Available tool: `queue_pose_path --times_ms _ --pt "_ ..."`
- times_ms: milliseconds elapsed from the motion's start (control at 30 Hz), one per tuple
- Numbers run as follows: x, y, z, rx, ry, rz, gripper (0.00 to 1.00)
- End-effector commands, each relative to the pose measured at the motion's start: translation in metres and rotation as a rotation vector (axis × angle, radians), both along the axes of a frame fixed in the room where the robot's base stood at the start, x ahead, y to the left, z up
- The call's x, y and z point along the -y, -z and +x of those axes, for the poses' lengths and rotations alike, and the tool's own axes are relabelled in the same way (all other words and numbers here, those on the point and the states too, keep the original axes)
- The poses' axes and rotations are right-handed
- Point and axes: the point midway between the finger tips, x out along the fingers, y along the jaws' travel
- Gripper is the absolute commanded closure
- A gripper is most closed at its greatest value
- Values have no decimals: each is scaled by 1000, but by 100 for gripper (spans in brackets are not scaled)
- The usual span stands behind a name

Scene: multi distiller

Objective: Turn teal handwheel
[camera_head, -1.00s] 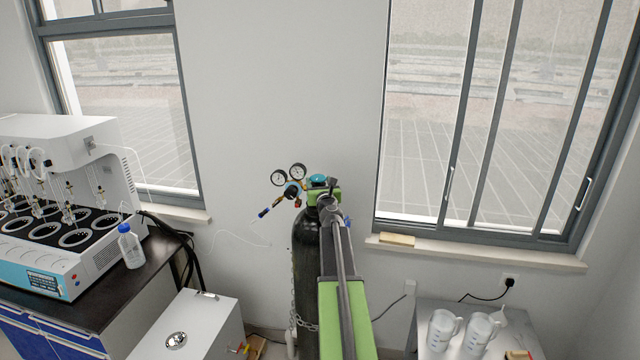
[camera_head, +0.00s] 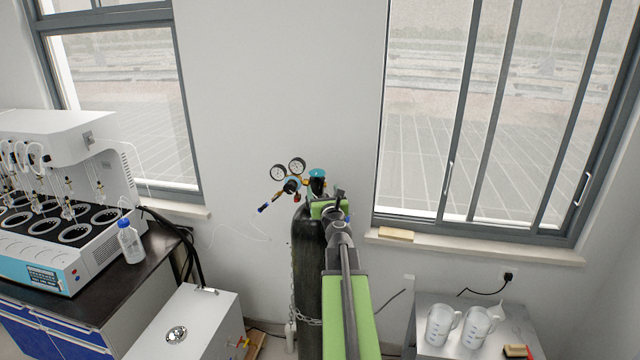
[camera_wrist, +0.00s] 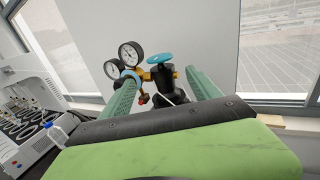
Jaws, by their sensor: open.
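The teal handwheel (camera_head: 317,173) sits on top of the valve of a black gas cylinder (camera_head: 306,258). It also shows in the wrist view (camera_wrist: 159,58), upper middle, beyond and between my fingers. My gripper (camera_head: 331,200) is beside the cylinder's top, lower than the handwheel in the head view. In the wrist view its two green fingers (camera_wrist: 163,86) are spread apart with nothing held between them. The handwheel appears clear of both fingers.
A regulator with two pressure gauges (camera_head: 288,170) is attached left of the valve. A white box (camera_head: 190,318) stands left of the cylinder. A distiller (camera_head: 60,190) is on the left bench. Jugs (camera_head: 440,325) stand on a small table at right.

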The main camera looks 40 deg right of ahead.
Motion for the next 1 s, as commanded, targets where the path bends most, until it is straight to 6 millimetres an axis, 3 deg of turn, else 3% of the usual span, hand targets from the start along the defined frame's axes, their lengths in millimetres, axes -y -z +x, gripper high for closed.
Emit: queue_pose_path --times_ms 100,367,867,967,1000 --pt "-21 0 -27 0 0 0 28" --pt "-37 0 -50 -1 0 -1 28" --pt "-37 0 -50 -1 -1 -1 28" --pt "-48 6 -40 -1 -21 -1 28" --pt "-61 11 -29 -1 -44 -1 28"
